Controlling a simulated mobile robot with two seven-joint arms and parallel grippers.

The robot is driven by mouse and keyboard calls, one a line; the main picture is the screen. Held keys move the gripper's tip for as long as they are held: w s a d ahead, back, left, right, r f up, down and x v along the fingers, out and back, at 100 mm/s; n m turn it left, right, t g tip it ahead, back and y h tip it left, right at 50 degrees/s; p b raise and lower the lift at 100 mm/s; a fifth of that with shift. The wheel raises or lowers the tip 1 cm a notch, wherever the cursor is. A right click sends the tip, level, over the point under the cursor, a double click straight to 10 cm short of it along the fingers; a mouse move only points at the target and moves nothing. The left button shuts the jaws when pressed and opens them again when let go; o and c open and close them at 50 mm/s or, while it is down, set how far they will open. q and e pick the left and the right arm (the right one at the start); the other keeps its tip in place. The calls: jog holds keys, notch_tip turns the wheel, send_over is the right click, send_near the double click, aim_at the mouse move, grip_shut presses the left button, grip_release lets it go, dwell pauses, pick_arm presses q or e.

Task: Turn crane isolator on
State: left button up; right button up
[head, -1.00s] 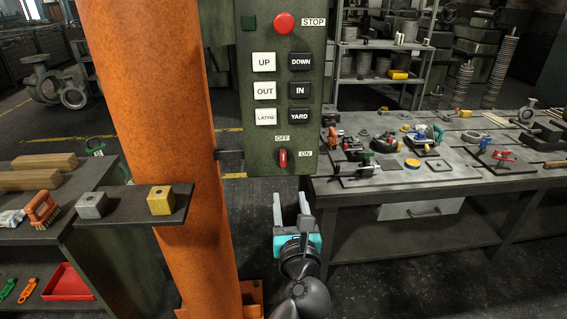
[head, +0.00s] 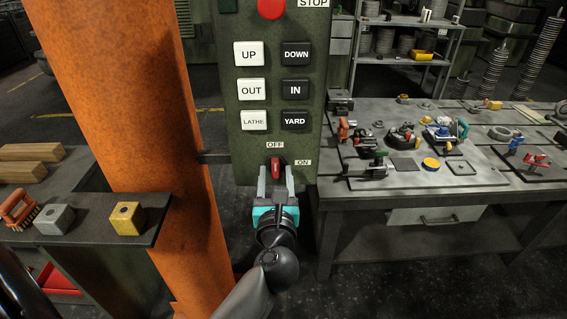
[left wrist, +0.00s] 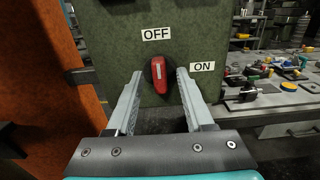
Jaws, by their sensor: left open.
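The crane isolator is a red rotary handle (head: 275,166) low on a green control panel (head: 230,140). In the left wrist view the red handle (left wrist: 158,73) stands nearly upright, its top toward the OFF label (left wrist: 156,34). The ON label (left wrist: 202,67) is to its right. My left gripper (head: 276,172) is open, with one finger on each side of the handle in the head view. In the left wrist view its fingers (left wrist: 158,88) spread left and right of the handle, with gaps showing. My right gripper is not in view.
Above the handle are white and black push buttons (head: 294,88) and a red stop button (head: 271,8). An orange column (head: 120,110) stands close on the left. A workbench (head: 440,205) with valve parts is on the right.

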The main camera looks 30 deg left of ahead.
pick_arm(q)
jog(key=shift+w+a, duration=0.2)
jog(key=shift+w, duration=0.05)
grip_shut()
dwell(0.3)
